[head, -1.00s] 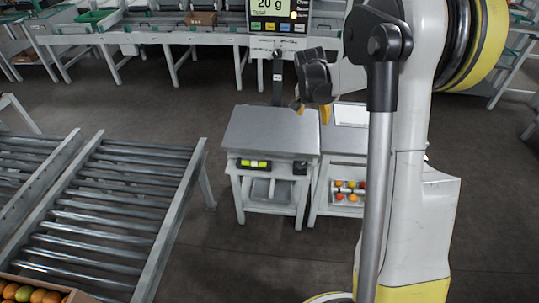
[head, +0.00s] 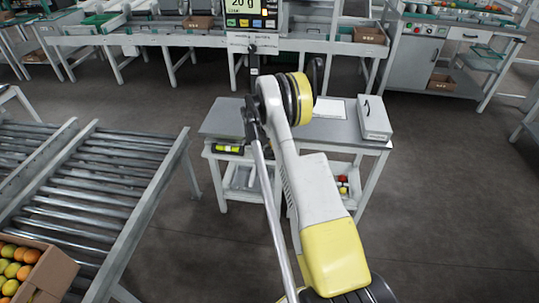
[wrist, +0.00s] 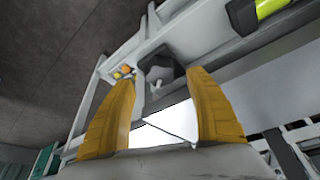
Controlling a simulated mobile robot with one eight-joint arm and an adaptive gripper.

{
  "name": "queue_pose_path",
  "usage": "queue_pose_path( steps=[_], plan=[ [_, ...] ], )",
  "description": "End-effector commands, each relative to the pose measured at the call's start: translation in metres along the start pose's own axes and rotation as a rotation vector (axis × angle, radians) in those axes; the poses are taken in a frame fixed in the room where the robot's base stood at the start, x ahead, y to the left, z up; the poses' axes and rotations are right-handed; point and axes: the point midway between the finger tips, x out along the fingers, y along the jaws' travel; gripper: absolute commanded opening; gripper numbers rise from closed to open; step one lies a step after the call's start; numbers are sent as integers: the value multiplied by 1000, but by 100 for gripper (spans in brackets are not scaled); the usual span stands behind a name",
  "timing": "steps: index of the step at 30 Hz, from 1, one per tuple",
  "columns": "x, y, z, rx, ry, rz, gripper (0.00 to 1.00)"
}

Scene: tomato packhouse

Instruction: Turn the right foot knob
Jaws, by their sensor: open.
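The scale table (head: 220,122) stands ahead in the head view, with a green-yellow level vial (head: 228,149) on its front left. The vial also shows at the top right of the wrist view (wrist: 272,8). A black knob (wrist: 160,66), which looks like the right foot knob, shows in the wrist view beyond and between my fingertips. My gripper (wrist: 160,80) is open, its two yellow fingers apart with nothing held. I cannot tell whether either finger touches the knob. In the head view my arm hides the knob and my gripper.
A side table (head: 350,131) adjoins on the right, carrying a white box (head: 375,119). Red and yellow items (head: 342,185) sit on its lower shelf. A roller conveyor (head: 110,185) and a carton of tomatoes (head: 50,272) stand at the left. The floor at the right is open.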

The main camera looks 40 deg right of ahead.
Motion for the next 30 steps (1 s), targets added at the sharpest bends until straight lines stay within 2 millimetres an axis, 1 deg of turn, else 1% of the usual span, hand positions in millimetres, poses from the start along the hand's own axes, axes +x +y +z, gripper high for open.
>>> queue_pose_path(
  steps=[1, 3, 6, 9, 16, 17, 18, 20, 21, 22, 30],
  plan=[
    [12, 0, 1, 0, 0, 0, 64],
    [21, 0, 1, 0, 0, 0, 64],
    [28, 0, 0, 0, 0, 0, 64],
    [32, 0, 0, 0, 0, 0, 64],
    [32, 0, 0, -1, 0, 0, 64],
    [32, 0, 0, -1, 0, 0, 62],
    [32, 0, 0, -1, 0, 0, 50],
    [31, 0, 0, -1, 0, 0, 31],
    [31, 0, 0, -1, 0, 0, 19],
    [31, 0, 0, -1, 0, 0, 11],
    [31, 0, 0, -4, 0, -2, 10]
  ],
)
